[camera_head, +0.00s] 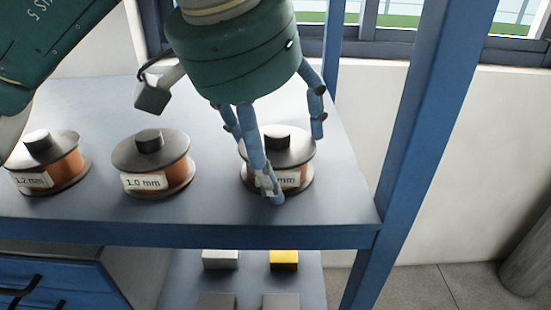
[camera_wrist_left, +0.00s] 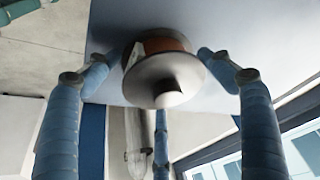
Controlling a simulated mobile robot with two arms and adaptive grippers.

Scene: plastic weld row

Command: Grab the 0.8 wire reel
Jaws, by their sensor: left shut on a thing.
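The rightmost wire reel (camera_head: 297,150) has black flanges, a black top knob and copper-coloured wire. It stands upright on the blue-edged shelf near its right end. Its white label is partly covered by a finger, so only "mm" reads and the number is hidden. My left gripper (camera_head: 284,160) is above this reel with its blue fingers down around it, shut on it. The left wrist view shows the reel's flange (camera_wrist_left: 160,76) between the fingers, one on each side and one at the bottom. My right gripper is not in view.
A 1.0 mm reel (camera_head: 150,150) and a 1.2 mm reel (camera_head: 42,158) stand to the left on the same shelf (camera_head: 215,229). A blue upright post (camera_head: 407,120) rises at the shelf's right. Several small blocks, one a yellow block (camera_head: 284,260), lie on a lower shelf.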

